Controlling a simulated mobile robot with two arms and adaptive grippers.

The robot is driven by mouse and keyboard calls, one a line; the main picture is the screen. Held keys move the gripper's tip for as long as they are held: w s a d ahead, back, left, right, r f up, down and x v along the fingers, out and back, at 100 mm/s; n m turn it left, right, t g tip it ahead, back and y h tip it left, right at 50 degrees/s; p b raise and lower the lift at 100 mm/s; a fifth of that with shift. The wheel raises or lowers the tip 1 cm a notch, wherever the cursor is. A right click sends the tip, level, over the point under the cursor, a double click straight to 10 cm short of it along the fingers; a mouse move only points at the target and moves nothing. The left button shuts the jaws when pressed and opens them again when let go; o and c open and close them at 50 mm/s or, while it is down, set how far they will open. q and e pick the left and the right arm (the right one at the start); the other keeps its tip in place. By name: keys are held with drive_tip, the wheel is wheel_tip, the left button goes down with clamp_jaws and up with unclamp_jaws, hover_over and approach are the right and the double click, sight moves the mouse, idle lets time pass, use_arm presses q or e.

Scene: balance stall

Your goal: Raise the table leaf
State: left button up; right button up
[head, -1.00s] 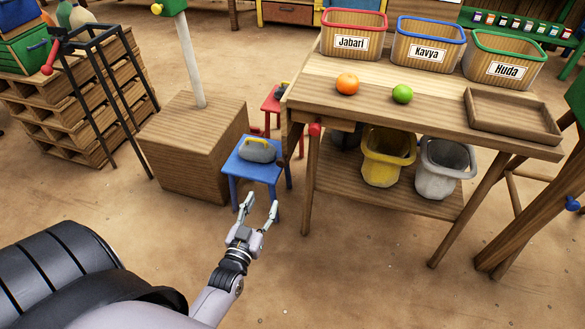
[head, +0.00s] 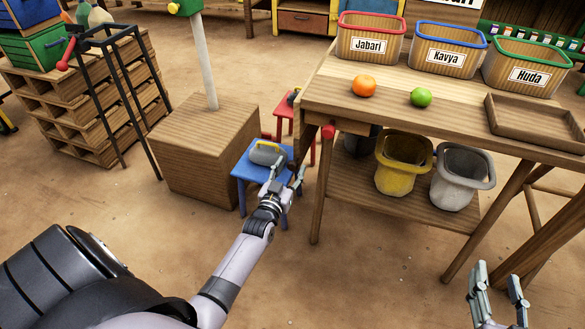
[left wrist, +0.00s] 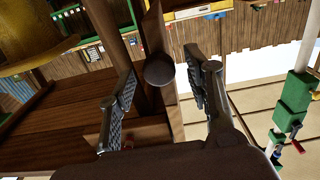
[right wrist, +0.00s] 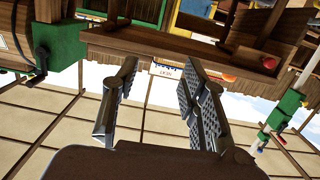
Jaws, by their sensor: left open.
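The wooden table (head: 455,113) has its leaf (head: 304,128) hanging down at its left end, seen almost edge-on in the head view. My left gripper (head: 287,174) is open beside the leaf's lower part. In the left wrist view a dark round knob (left wrist: 159,70) on a wooden board shows between the open fingers (left wrist: 160,78), which look clear of it. A red knob (head: 328,131) sits under the tabletop near the leaf. My right gripper (head: 498,275) is open and empty in front of the table; its fingers (right wrist: 158,80) also show apart in the right wrist view.
An orange (head: 363,85), a green fruit (head: 421,97), a tray (head: 500,125) and labelled bins stand on the table. A yellow bucket (head: 398,177) and a grey bucket (head: 457,186) are on its shelf. A blue stool (head: 247,171) with a kettle-like weight (head: 266,156) stands close to my left gripper.

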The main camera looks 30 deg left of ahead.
use_arm(q)
drive_tip(key=shift+x, duration=1.05)
use_arm(e)
drive_tip(key=shift+w+a+r+t+y, duration=0.1)
drive_tip(key=shift+a+r+t+y, duration=0.1)
drive_tip(key=shift+r+t, duration=0.45)
drive_tip(key=shift+w+a+r+t+y, duration=0.1)
drive_tip(key=shift+r+t+y, duration=0.15)
drive_tip(key=shift+r, duration=0.7)
use_arm(q)
drive_tip(key=shift+c, duration=0.4)
clamp_jaws()
